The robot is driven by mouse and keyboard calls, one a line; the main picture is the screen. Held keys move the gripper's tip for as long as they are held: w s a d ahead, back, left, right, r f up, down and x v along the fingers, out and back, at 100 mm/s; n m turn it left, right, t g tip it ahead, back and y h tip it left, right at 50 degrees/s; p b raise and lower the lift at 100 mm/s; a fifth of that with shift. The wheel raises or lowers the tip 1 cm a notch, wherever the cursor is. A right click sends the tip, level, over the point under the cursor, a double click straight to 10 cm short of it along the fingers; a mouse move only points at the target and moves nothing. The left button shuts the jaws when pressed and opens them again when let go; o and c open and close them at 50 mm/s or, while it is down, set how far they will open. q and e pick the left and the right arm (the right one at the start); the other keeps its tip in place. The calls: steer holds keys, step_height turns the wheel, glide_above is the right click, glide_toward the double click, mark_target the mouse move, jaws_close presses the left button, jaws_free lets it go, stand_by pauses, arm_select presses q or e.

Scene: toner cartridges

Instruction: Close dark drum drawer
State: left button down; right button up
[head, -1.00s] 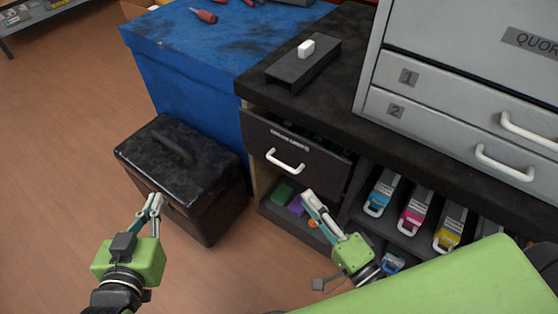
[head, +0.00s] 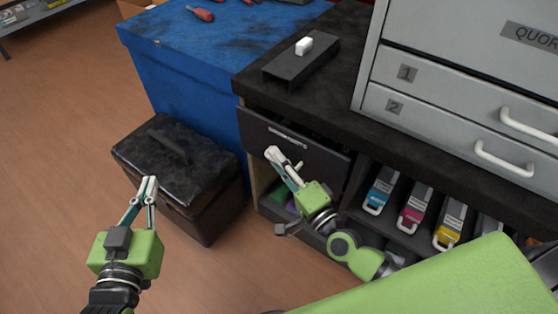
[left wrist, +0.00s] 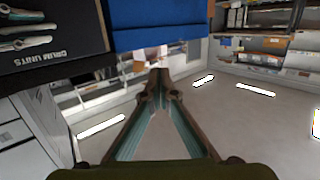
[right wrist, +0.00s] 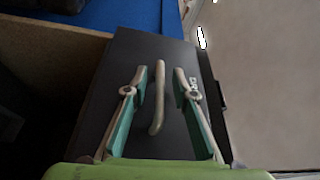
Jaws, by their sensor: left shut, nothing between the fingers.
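The dark drawer (head: 328,165) with a drum units label sits under the black worktop in the head view. In the head view my right gripper (head: 284,157) is in front of the drawer and hides the handle. My left gripper (head: 149,181) is shut and empty, in front of the black box.
A black lidded box (head: 180,165) stands on the floor left of the drawer, beside a blue chest (head: 190,90). Coloured toner cartridges (head: 413,205) sit in shelf slots to the right. A grey cabinet (head: 440,110) stands on the worktop.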

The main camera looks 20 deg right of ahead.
mark_target(289, 150)
jaws_close()
